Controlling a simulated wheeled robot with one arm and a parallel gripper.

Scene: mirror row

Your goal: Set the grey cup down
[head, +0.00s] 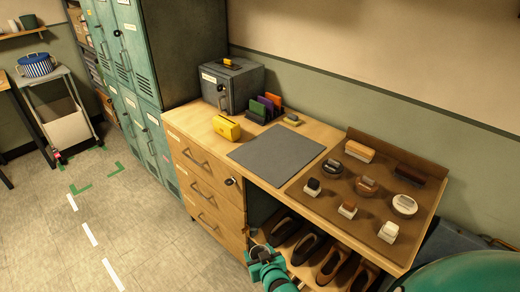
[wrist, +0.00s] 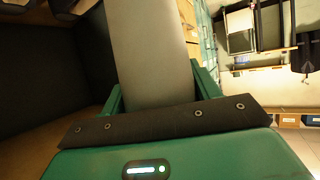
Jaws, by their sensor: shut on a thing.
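In the wrist view, a smooth grey thing, taken as the grey cup (wrist: 152,45), stands out between the green fingers of my gripper (wrist: 158,90). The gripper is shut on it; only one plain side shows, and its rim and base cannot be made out. In the head view, my teal wrist (head: 268,268) is low in the picture, in front of the open shoe shelf and below the worktop's front edge. The cup cannot be made out clearly there.
The wooden worktop (head: 190,117) carries a bare grey mat (head: 277,152), a yellow block (head: 226,128), a grey metal box (head: 230,85) and a brown tray (head: 340,196) of several brushes. Shoes (head: 306,248) fill the shelf below. Green lockers (head: 135,75) stand left; the floor there is open.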

